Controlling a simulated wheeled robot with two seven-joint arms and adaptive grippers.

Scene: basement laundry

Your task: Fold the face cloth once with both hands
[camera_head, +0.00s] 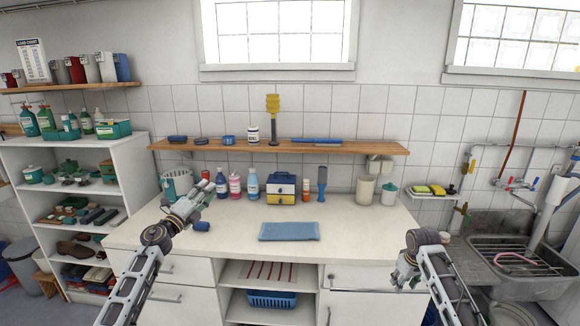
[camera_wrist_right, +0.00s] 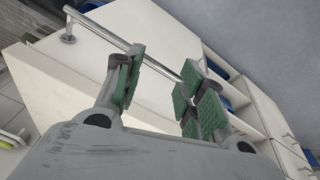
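The face cloth (camera_head: 289,231) is a flat blue rectangle lying on the white counter near its front edge. It shows no clear fold line. My left gripper (camera_head: 203,196) is above the counter to the left of the cloth, apart from it; its finger opening is too small to make out. My right gripper (camera_head: 400,278) is to the right of the cloth and lower, in front of the counter's front. In the right wrist view my right gripper (camera_wrist_right: 165,88) has its green-padded fingers spread, with no cloth between them. The cloth is not visible in that view.
Behind the cloth stand several bottles (camera_head: 235,186), a blue-and-yellow box (camera_head: 281,189) and pale canisters (camera_head: 366,190). A wooden shelf (camera_head: 350,147) hangs above. A metal bar handle (camera_wrist_right: 125,42) is close to my right gripper.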

